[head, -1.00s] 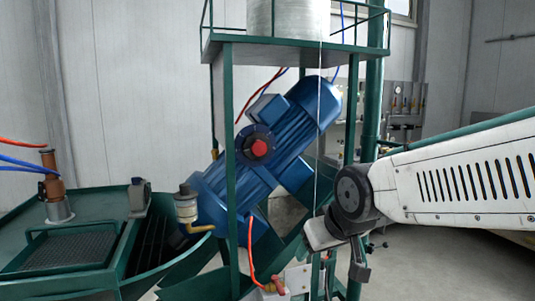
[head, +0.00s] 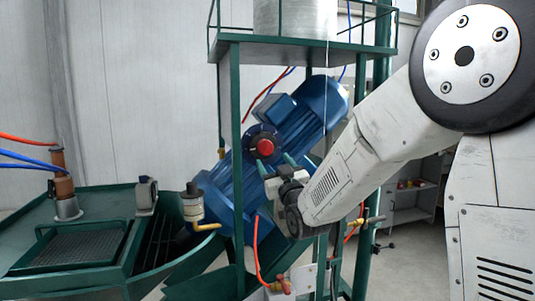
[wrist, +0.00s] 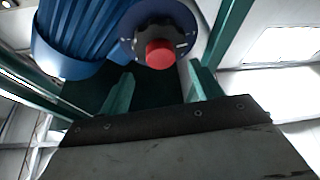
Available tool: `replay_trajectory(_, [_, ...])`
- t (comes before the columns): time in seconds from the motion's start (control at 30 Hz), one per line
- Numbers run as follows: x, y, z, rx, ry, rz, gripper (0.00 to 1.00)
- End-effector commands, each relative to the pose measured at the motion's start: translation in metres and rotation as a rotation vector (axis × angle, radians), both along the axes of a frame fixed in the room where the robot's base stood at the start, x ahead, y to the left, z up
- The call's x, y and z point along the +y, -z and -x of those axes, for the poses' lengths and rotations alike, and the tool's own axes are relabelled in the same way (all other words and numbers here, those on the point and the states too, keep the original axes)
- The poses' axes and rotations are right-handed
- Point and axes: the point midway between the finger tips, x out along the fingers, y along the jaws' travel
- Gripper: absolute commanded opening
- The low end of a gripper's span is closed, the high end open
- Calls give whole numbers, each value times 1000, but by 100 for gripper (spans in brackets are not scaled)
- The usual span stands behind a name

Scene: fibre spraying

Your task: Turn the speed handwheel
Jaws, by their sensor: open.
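The speed handwheel (head: 264,133) is a dark disc with a red hub on the side of the tilted blue motor unit (head: 317,105). In the wrist view the handwheel (wrist: 181,38) is ahead, at the top centre, with its red hub facing me. My gripper (head: 276,163) is below and slightly right of the handwheel in the head view. In the wrist view my gripper (wrist: 162,85) has its two green fingers spread wide apart with nothing between them. The handwheel lies beyond the fingertips, and no contact shows.
A green frame post (head: 236,140) stands just left of the handwheel, with a platform (head: 300,45) above. A brass-coloured valve fitting (head: 193,205) is at the lower left. The green tray (head: 80,265) fills the left. Red and blue hoses hang around the frame.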

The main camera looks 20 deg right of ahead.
Motion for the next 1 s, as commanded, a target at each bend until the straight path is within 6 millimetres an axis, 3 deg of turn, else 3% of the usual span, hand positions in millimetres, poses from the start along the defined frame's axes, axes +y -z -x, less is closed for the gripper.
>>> replay_trajectory(0.33, [4, -19, -48, 1, 0, -1, 64])
replay_trajectory(0.7, [4, -23, -55, 3, 0, -1, 64])
replay_trajectory(0.73, [4, -23, -55, 3, 0, -1, 62])
replay_trajectory(0.9, [4, -23, -55, 3, 0, -1, 20])
replay_trajectory(1.0, [4, -23, -55, 3, 0, -1, 20])
